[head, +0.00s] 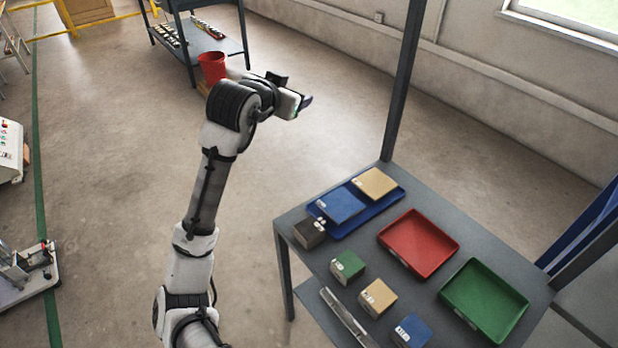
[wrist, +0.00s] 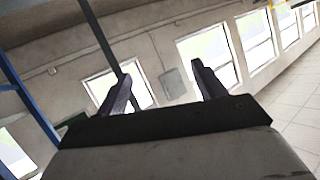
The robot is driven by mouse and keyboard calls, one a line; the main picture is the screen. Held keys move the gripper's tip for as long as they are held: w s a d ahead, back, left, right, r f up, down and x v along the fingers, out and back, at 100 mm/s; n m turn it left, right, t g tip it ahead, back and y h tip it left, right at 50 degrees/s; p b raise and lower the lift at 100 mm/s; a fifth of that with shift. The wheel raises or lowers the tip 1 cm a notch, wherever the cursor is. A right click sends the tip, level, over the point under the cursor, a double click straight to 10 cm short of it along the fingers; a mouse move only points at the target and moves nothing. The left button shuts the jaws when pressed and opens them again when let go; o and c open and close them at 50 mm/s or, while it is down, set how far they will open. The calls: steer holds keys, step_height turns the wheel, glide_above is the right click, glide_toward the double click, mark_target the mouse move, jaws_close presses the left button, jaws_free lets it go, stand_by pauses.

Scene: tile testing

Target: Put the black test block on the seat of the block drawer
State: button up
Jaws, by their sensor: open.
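The black test block (head: 309,232), a dark block with a pale label, sits at the left corner of the grey table (head: 462,235) in the head view, beside the blue tray. My gripper (head: 292,91) is raised to the upper left of the table, well away from the block. In the wrist view my gripper (wrist: 162,78) is open, its two dark fingers apart with nothing between them. I cannot make out which thing is the block drawer or its seat.
The blue tray (head: 386,206) holds a blue tile and a beige tile. A red tray (head: 418,242) and a green tray (head: 484,299) look empty. Green (head: 347,266), beige (head: 378,298) and blue (head: 411,330) blocks and a metal bar (head: 347,319) lie near the front edge. A post stands at the back.

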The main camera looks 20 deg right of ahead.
steer(key=s+d+f+m+g+y, duration=0.25)
steer(key=d+f+g, duration=0.2)
steer(key=f, duration=0.55)
steer(key=m+g+y+p, duration=0.2)
steer(key=g+y, duration=0.3)
steer(key=g, duration=0.2)
glide_above(309, 227)
step_height(309, 227, down, 12)
steer(key=shift+n, duration=0.25)
step_height(309, 227, down, 10)
steer(key=b, duration=0.8)
steer(key=shift+r+b, duration=0.15)
steer(key=shift+b, duration=0.25)
steer(key=shift+s, duration=0.1)
steer(key=shift+c, duration=0.3)
steer(key=shift+r, duration=0.1)
steer(key=c, duration=0.8)
step_height(309, 227, up, 7)
steer(key=p, duration=0.7)
steer(key=shift+p, duration=0.35)
